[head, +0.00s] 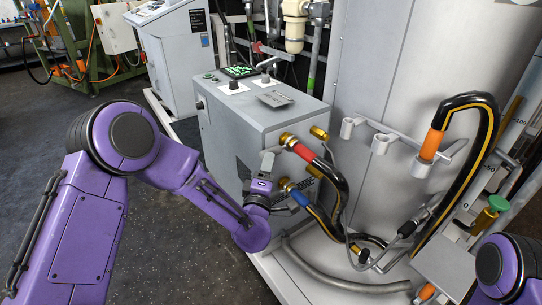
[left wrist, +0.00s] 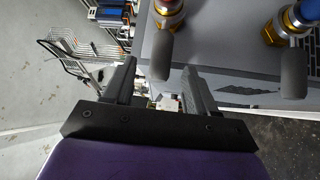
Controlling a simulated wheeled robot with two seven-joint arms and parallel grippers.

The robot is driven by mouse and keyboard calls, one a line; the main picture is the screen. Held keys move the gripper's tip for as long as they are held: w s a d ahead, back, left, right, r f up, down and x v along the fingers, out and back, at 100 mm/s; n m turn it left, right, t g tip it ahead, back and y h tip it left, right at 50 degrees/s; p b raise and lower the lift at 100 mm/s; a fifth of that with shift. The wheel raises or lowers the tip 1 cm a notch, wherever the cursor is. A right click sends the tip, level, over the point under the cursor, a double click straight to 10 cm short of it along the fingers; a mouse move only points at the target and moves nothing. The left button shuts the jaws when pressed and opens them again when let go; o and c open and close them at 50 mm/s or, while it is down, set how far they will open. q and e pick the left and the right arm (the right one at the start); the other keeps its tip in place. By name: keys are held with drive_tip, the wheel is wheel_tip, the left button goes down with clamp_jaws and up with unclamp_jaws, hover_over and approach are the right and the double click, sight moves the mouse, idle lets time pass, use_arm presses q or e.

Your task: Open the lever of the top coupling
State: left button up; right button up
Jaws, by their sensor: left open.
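The top coupling (head: 287,139) is brass, with a red-banded hose, on the side of the grey cabinet. Its grey lever (left wrist: 159,50) hangs beside it in the left wrist view, where the coupling's red and gold end (left wrist: 168,8) shows at the top edge. My left gripper (head: 263,173) is open just below and left of the top coupling. In the left wrist view the lever's rounded end appears between its two dark fingertips; contact cannot be told. The lower coupling (head: 286,185) has a blue band, and its grey lever (left wrist: 291,76) is right of the fingers. My right gripper is out of view.
The grey cabinet (head: 240,130) stands close to a large steel drum (head: 385,70). Black and yellow hoses (head: 334,180) curve right of the couplings. Dark floor is clear at left.

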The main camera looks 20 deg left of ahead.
sight(274, 151)
use_arm(q)
drive_tip(key=w, duration=0.4)
drive_tip(key=w+a, duration=0.1)
drive_tip(key=w, duration=0.1)
drive_tip(key=shift+w+r, duration=0.4)
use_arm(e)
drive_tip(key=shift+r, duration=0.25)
use_arm(q)
drive_tip(key=shift+c, duration=0.4)
